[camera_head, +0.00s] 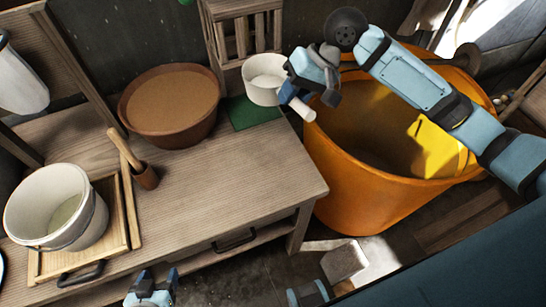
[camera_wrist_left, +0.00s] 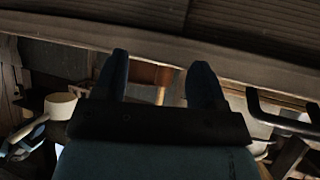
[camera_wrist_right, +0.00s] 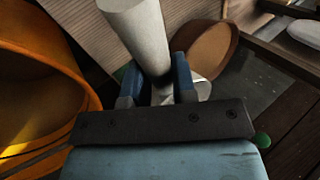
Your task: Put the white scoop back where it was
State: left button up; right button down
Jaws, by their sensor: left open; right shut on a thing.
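The white scoop (camera_head: 265,80) is in the head view near the back right corner of the table, its cup beside my right gripper (camera_head: 291,90). My right gripper is shut on its thick white handle, whose end sticks out toward the front. The handle (camera_wrist_right: 140,35) also shows between the fingers in the right wrist view. A green mat (camera_head: 252,113) lies just in front of and below the cup; whether the scoop touches anything beneath is unclear. My left gripper (camera_head: 151,286) is open and empty, low at the table's front edge.
A brown bowl (camera_head: 170,135) with tan contents stands left of the mat. A large orange tub (camera_head: 350,200) is right of the table. The table's middle is clear.

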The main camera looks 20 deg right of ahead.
jog(key=shift+f+b, duration=0.6)
jog(key=shift+f, duration=0.35)
jog(key=shift+s+a+f+m+b, duration=0.15)
jog(key=shift+f+m+b, duration=0.25)
jog(key=shift+b, duration=0.45)
notch_tip(320, 180, down, 20)
jog(key=shift+r+b, duration=0.1)
jog(key=shift+b, duration=0.9)
pick_arm(q)
jog(key=f, duration=0.5)
jog(key=shift+w+d+f, duration=0.1)
jog(key=shift+w+d, duration=0.1)
jog(key=shift+d, duration=0.05)
jog(key=shift+a, duration=0.1)
pick_arm(e)
jog(key=c, duration=0.9)
grip_release()
jog(key=shift+c, duration=0.2)
